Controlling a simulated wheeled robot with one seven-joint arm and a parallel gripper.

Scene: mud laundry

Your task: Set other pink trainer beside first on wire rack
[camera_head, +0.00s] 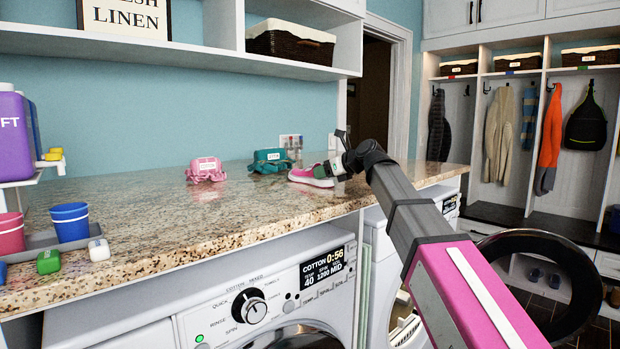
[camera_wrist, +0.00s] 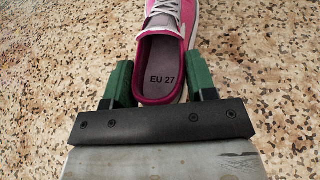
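A pink trainer (camera_head: 312,176) with a white sole is on the granite worktop, its toe to the left. In the wrist view the trainer (camera_wrist: 161,69) is seen from above, with "EU 27" on its grey insole. My gripper (camera_head: 338,170) is at its heel. Its two green fingers (camera_wrist: 160,75) lie along both sides of the heel, very close to it; I cannot tell whether they press on it. The trainer appears to rest on the worktop. I see neither a second pink trainer nor a wire rack in either view.
A pink bundle (camera_head: 206,170) and a teal one (camera_head: 271,161) lie on the worktop (camera_head: 215,215) left of the trainer. Blue (camera_head: 70,222) and red cups stand at the left. A washing machine (camera_head: 250,300) is below; an open round door (camera_head: 585,310) is at right.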

